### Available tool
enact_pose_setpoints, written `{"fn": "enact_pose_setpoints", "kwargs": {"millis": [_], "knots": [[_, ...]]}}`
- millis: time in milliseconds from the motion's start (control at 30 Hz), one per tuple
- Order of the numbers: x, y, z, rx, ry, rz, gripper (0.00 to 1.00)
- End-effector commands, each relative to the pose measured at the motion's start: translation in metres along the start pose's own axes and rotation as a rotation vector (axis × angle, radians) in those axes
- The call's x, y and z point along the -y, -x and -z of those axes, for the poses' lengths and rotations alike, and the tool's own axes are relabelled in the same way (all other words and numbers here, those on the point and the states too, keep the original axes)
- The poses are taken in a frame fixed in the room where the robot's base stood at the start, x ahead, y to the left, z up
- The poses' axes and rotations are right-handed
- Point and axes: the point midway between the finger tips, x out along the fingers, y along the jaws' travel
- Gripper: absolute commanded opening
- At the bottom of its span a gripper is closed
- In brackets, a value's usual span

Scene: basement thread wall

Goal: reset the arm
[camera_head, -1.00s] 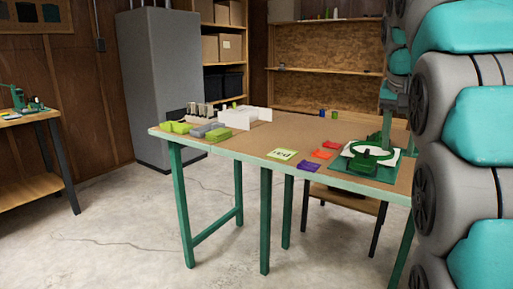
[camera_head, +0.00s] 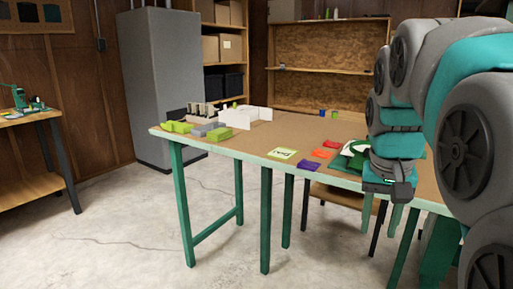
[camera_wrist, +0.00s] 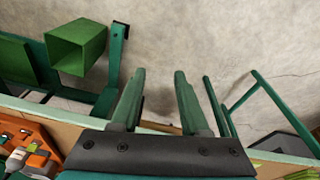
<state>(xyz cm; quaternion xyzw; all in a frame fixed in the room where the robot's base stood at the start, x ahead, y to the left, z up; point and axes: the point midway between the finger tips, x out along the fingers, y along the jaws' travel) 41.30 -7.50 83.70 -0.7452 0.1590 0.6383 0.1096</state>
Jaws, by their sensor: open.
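My arm (camera_head: 400,120) rises at the right of the head view and bends over, with its end pointing down. My gripper (camera_head: 381,228) hangs at the table's front edge at the right. In the wrist view, the two green fingers of my gripper (camera_wrist: 158,75) are apart, with nothing between them but floor. The table (camera_head: 230,151) has a brown top and green legs. My arm hides part of the table's right end and part of the green-and-white item (camera_head: 350,156) there.
Yellow (camera_head: 283,153), orange (camera_head: 322,153) and purple (camera_head: 307,166) flat pieces lie on the table. A grey cabinet (camera_head: 165,80) stands behind. The floor (camera_head: 130,225) left of the table is clear.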

Motion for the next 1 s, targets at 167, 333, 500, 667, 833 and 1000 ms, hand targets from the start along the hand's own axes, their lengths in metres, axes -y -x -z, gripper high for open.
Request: {"fn": "enact_pose_setpoints", "kwargs": {"millis": [167, 333, 500, 667, 833, 1000], "knots": [[0.006, -0.045, -0.061, 0.085, 0.094, 0.010, 0.45], [0.008, -0.088, -0.123, 0.159, 0.188, 0.022, 0.45], [0.005, -0.129, -0.189, 0.233, 0.284, 0.032, 0.45], [-0.001, -0.156, -0.237, 0.284, 0.353, 0.037, 0.45], [-0.004, -0.169, -0.259, 0.306, 0.385, 0.040, 0.45], [-0.004, -0.171, -0.262, 0.308, 0.390, 0.040, 0.45]]}}
